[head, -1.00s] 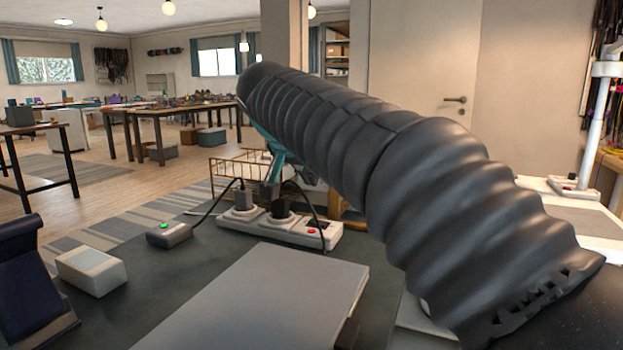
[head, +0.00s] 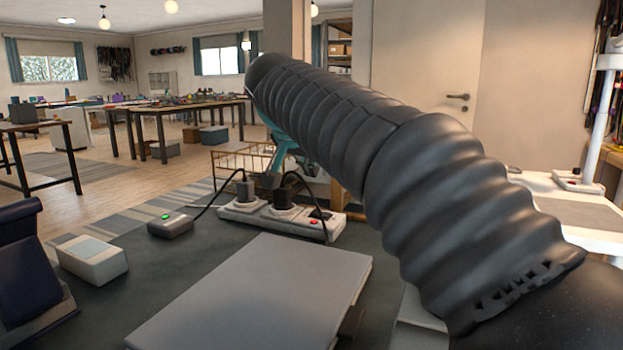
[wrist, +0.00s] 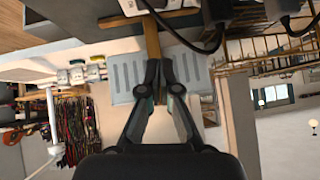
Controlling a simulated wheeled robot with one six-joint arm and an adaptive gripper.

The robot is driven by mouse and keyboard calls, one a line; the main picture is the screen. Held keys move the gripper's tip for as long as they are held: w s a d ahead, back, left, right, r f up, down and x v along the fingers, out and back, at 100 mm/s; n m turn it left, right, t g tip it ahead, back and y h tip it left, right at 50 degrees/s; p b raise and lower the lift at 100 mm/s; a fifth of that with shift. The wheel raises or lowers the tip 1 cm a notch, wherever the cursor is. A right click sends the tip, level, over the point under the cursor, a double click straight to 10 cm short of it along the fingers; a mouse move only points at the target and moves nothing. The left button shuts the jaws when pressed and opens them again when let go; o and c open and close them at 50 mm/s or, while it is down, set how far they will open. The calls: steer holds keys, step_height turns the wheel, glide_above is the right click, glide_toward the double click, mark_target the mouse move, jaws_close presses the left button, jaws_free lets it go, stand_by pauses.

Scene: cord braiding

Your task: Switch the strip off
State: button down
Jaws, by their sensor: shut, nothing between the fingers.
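The white power strip (head: 275,221) lies on the dark table in the head view, with two black plugs in it. A red spot (head: 313,222) and a small dark rocker show at its right end; I cannot tell the rocker's position. In the head view, my gripper is mostly hidden behind my arm, with a teal part behind the strip.
A small grey box with a green light (head: 171,225) joins the strip by a cable. A white box (head: 92,258) stands left of it. A large flat grey slab (head: 255,295) lies in front. Another cable arches beside the strip's right end. A wire basket (head: 238,162) stands behind.

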glide_above(317, 214)
steer(key=f, duration=0.5)
steer(key=shift+s+d+f, duration=0.1)
steer(key=shift+s+f, duration=0.1)
steer(key=shift+f, duration=0.1)
steer(key=shift+w+f+b, duration=0.25)
steer(key=shift+f+b, duration=0.1)
steer(key=shift+f, duration=0.85)
steer(key=shift+a+f, duration=0.2)
steer(key=shift+f, duration=0.75)
steer(key=shift+d, duration=0.1)
